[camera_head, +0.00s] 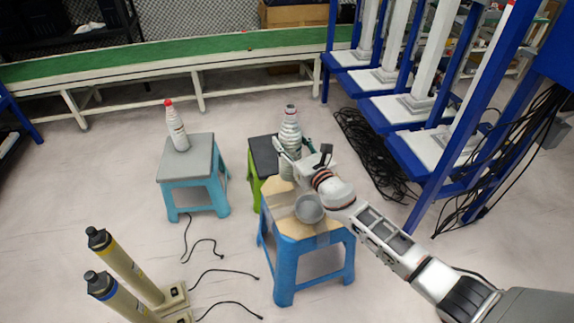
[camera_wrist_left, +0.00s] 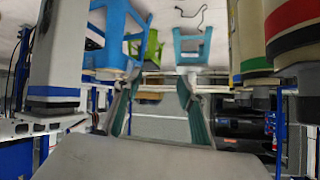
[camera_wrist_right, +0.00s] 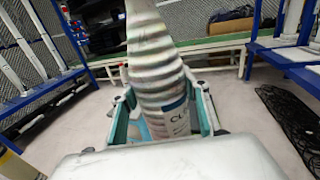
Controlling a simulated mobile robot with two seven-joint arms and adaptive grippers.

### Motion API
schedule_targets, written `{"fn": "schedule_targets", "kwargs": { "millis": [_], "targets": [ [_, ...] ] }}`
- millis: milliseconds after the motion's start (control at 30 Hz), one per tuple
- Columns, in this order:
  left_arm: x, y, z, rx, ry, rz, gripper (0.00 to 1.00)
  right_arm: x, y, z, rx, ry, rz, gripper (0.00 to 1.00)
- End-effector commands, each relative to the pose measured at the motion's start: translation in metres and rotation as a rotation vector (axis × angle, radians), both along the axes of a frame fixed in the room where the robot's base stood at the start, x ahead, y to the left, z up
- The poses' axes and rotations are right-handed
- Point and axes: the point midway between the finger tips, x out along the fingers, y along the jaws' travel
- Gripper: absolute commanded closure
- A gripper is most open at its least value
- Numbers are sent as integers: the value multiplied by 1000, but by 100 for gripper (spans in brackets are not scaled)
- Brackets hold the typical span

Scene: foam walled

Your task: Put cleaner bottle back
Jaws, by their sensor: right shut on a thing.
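A ribbed white-grey bottle (camera_head: 290,137) stands upright in my right gripper (camera_head: 296,156). In the right wrist view the bottle (camera_wrist_right: 160,68) fills the space between both fingers (camera_wrist_right: 162,122), and its label shows the letters "CL". The right gripper is shut on it. The bottle is by the green stool with the dark top (camera_head: 262,156) and behind the blue stool; its base is hidden, so I cannot tell whether it rests on anything. My left gripper shows only in the left wrist view (camera_wrist_left: 157,105), open and empty, its fingers well apart.
A white bottle with a red cap (camera_head: 176,128) stands on a teal stool (camera_head: 203,168). Two beige cylinders (camera_head: 130,266) stand front left. Blue racks (camera_head: 430,150) and cables are at right; a green bench (camera_head: 190,60) is behind.

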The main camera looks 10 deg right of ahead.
Motion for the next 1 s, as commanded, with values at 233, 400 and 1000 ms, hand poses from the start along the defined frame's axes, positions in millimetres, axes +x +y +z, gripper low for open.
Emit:
{"fn": "schedule_targets", "kwargs": {
  "millis": [233,400,1000],
  "targets": [
    [6,-26,4,-91,-21,4,60,-2,0,-51,2,11,1,84],
    [11,-31,13,-114,-40,7,60,0,0,-50,1,0,1,84],
    [23,-53,33,-230,-82,26,60,0,0,-90,-1,-1,0,84]
  ]
}}
